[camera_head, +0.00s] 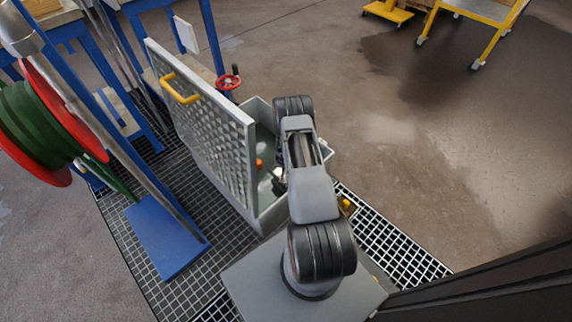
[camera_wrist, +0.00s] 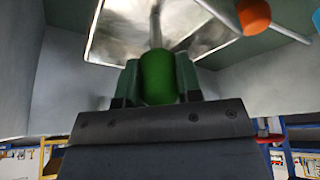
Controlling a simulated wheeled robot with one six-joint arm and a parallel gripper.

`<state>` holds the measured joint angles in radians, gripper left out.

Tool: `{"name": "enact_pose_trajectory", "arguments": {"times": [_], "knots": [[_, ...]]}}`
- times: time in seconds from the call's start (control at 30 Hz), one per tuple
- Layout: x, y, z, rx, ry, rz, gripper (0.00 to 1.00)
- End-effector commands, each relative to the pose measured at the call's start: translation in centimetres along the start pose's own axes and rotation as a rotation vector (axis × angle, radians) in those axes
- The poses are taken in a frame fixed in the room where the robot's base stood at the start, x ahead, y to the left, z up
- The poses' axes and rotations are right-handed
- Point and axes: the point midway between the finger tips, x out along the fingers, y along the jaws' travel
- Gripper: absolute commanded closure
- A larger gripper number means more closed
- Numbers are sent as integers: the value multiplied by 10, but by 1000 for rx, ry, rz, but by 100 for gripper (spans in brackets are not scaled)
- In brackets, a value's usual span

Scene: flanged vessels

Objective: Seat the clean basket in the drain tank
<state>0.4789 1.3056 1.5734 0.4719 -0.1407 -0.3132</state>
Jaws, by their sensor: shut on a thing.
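The drain tank (camera_head: 268,221) is a grey box under a raised perforated lid (camera_head: 215,120) with a yellow handle. My arm reaches over its right side and hides much of the interior. In the wrist view my gripper (camera_wrist: 158,84) is shut on a green rounded handle (camera_wrist: 157,76). A thin stem runs from the handle to a shiny metal square (camera_wrist: 165,35), which seems to be the clean basket. Grey walls surround it. Whether it touches the tank floor cannot be told. An orange ball (camera_wrist: 254,17) on a pale rod is close by; it shows in the tank (camera_head: 259,164).
A red-and-green hose reel (camera_head: 50,125) on a blue stand is at the left. A red handwheel (camera_head: 228,81) is behind the tank. Open concrete floor lies at the right, with a yellow cart (camera_head: 480,12) beyond.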

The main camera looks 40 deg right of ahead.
Motion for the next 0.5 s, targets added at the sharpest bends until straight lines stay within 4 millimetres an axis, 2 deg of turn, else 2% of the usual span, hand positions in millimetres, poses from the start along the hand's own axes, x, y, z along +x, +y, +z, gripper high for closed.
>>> {"name": "enact_pose_trajectory", "arguments": {"times": [0.5], "knots": [[13,0,5,0,1,0,100]]}}
